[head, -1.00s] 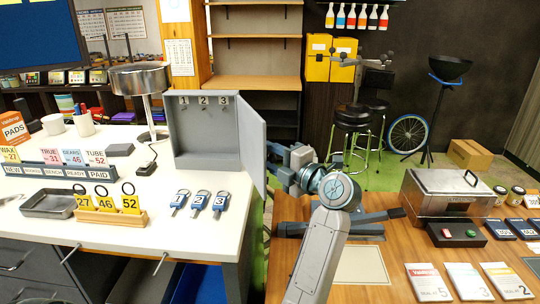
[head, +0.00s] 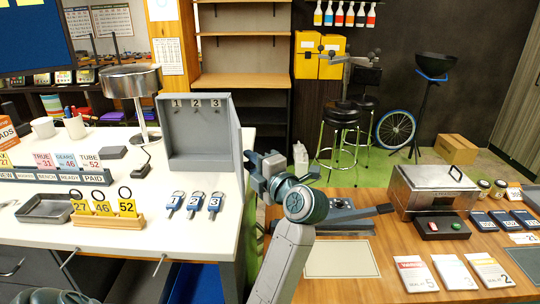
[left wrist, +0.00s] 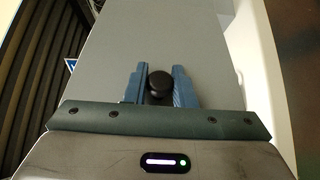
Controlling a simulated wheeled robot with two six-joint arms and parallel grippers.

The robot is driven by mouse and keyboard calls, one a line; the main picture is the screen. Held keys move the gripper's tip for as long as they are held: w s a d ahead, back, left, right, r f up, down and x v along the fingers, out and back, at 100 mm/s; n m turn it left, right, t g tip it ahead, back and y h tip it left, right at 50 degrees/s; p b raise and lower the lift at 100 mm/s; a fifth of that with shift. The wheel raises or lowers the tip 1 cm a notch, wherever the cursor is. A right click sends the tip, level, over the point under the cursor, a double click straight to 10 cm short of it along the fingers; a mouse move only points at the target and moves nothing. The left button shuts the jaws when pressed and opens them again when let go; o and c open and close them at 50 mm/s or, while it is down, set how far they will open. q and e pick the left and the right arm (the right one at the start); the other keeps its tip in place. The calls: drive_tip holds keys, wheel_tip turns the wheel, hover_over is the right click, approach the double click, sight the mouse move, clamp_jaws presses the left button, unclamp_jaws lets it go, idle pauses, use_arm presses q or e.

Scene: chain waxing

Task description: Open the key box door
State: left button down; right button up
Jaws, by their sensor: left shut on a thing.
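The grey key box (head: 200,150) stands on the white counter, with numbered hooks 1, 2 and 3 inside. Its door (head: 238,140) is swung open at the right side and shows nearly edge-on in the head view. My left gripper (head: 250,165) is at the door's outer side. In the left wrist view, the blue fingers are shut on a round black knob (left wrist: 160,83) on the grey door face (left wrist: 155,35). My right gripper is not in view.
Several blue-tagged keys (head: 195,203) lie on the counter before the box. A wooden holder (head: 108,218) with yellow number tags and a grey tray (head: 45,208) are to the left. A lamp (head: 133,85) stands left of the box. A wooden table (head: 400,250) is at right.

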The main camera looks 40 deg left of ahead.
use_arm(q)
drive_tip(key=shift+s+a+r+t, duration=0.1)
drive_tip(key=shift+s+a+t, duration=0.2)
drive_tip(key=shift+s, duration=0.15)
drive_tip(key=shift+m, duration=0.3)
drive_tip(key=c, duration=1.3)
unclamp_jaws()
drive_tip(key=shift+w, duration=0.1)
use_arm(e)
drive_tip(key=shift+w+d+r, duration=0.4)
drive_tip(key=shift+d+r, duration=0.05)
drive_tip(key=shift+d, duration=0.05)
